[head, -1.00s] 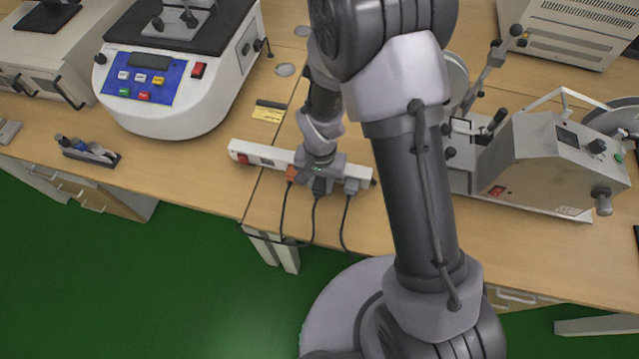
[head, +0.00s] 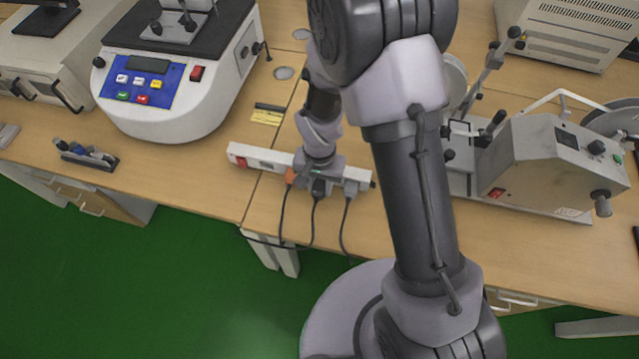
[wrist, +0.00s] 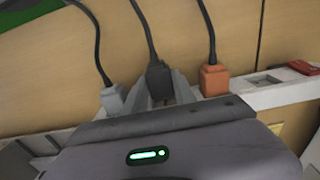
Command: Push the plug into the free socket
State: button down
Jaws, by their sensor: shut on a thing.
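The white power strip (head: 357,173) lies across the bench near its front edge; it also shows in the wrist view (wrist: 282,94). My gripper (head: 318,180) is over its middle, shut on the black plug (wrist: 158,80). The black plug also shows in the head view (head: 318,187), between the orange plug (head: 291,175) and the grey plug (head: 350,187). The wrist view shows the orange plug (wrist: 213,80) to its right and the grey plug (wrist: 112,100) to its left.
The strip's red switch (head: 241,162) is at its left end. Cords hang over the bench's front edge. A machine with a blue panel (head: 145,77) stands at the left, and a grey machine (head: 555,160) at the right. A yellow label (head: 266,117) lies behind the strip.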

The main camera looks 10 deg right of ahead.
jog(key=shift+w, duration=0.15)
jog(key=shift+w+d, duration=0.15)
jog(key=shift+w, duration=0.2)
jog(key=shift+w+d+b, duration=0.15)
jog(key=shift+w+b, duration=0.25)
jog(key=shift+w, duration=0.05)
dwell(1.7)
jog(key=c, duration=0.9)
grip_release()
jog(key=shift+c, duration=0.2)
notch_tip(320, 180, up, 18)
jog(key=p, duration=0.6)
jog(key=shift+f, duration=0.2)
